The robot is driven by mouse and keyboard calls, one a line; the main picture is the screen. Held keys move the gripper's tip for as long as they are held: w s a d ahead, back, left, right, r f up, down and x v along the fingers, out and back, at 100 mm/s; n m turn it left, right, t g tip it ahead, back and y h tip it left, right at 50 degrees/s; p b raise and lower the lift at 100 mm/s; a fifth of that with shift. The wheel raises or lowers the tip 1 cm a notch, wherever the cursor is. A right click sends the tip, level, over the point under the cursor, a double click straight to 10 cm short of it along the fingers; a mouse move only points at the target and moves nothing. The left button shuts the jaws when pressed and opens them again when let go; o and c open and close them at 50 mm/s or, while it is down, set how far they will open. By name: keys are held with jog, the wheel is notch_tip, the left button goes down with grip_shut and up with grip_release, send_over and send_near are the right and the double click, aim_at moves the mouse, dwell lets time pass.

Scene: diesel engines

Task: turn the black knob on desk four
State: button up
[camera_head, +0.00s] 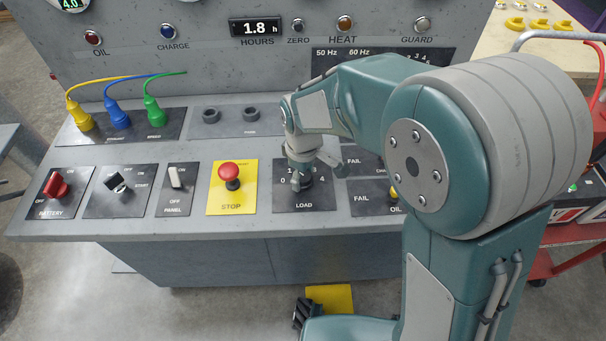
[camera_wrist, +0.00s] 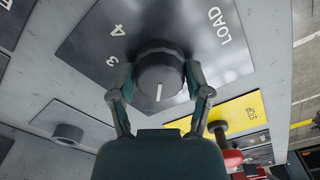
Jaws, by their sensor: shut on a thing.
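The black knob (camera_wrist: 160,80) sits on a dark plate marked LOAD (camera_wrist: 150,35), with numbers around it. A white pointer line shows on its face in the wrist view. In the head view the LOAD plate (camera_head: 306,204) lies on the console, right of the STOP button, and my gripper mostly covers the knob. My gripper (camera_head: 302,182) reaches down onto it from above. In the wrist view the two fingers of my gripper (camera_wrist: 160,85) are closed against opposite sides of the knob. No sign naming desk four is readable.
The red STOP button (camera_head: 230,172) on its yellow plate stands close to the left of the gripper. A panel switch (camera_head: 177,178), a black switch (camera_head: 117,183) and a red battery switch (camera_head: 56,187) lie farther left. Yellow, blue and green plugs (camera_head: 118,115) stand behind.

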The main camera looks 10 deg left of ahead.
jog(key=n, duration=0.6)
jog(key=shift+n, duration=0.4)
dwell(0.4)
jog(key=o, duration=1.2)
jog(key=shift+w+a+f, duration=0.1)
jog(key=shift+a, duration=0.05)
notch_tip(320, 180, up, 12)
